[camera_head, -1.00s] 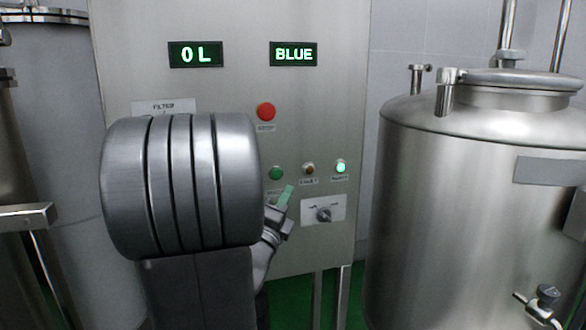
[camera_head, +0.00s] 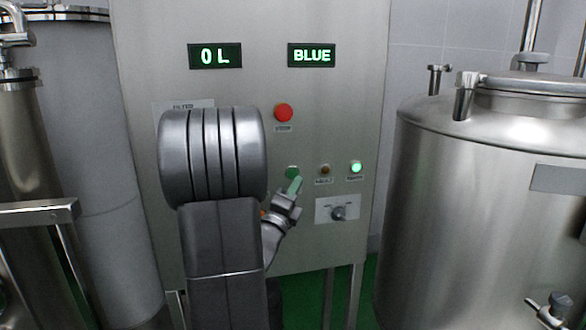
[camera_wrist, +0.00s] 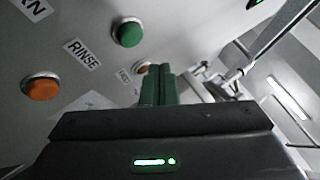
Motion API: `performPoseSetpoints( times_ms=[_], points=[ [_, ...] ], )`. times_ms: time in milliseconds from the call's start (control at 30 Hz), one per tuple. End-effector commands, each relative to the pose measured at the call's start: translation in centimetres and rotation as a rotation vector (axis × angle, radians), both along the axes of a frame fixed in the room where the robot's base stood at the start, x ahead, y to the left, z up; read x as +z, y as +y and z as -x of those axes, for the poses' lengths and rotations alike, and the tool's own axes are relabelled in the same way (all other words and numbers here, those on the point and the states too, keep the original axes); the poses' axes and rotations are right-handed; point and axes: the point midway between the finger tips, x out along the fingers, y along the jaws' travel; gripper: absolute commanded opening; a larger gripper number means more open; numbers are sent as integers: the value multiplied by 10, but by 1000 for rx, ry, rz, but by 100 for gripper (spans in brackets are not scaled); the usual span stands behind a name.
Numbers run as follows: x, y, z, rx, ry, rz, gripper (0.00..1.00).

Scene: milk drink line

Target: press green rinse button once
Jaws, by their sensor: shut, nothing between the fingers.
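The green button (camera_head: 292,172) is on the steel panel, above my fingertips in the head view. In the wrist view the round green button (camera_wrist: 128,33) stands out from the panel, with a RINSE label (camera_wrist: 82,53) between it and an orange button (camera_wrist: 40,88). My gripper (camera_head: 295,184) is shut and empty, its green fingers pointing up towards the panel just below the green button. In the wrist view my gripper's fingertips (camera_wrist: 158,70) are below and right of the button and look apart from it. I cannot tell the exact gap.
A red stop button (camera_head: 284,112) is above. A small amber lamp (camera_head: 325,169) and a lit green lamp (camera_head: 356,167) are to the right, above a rotary knob (camera_head: 339,213). Displays read 0 L (camera_head: 215,55) and BLUE (camera_head: 311,54). A steel tank (camera_head: 480,210) stands at right.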

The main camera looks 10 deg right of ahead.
Motion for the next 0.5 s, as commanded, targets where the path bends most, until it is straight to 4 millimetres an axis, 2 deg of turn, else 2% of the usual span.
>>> performPoseSetpoints(
  times_ms=[200,500],
  points=[
    [-2,1,-21,0,-2,0,0],
    [0,1,-27,0,1,1,0]
  ],
)
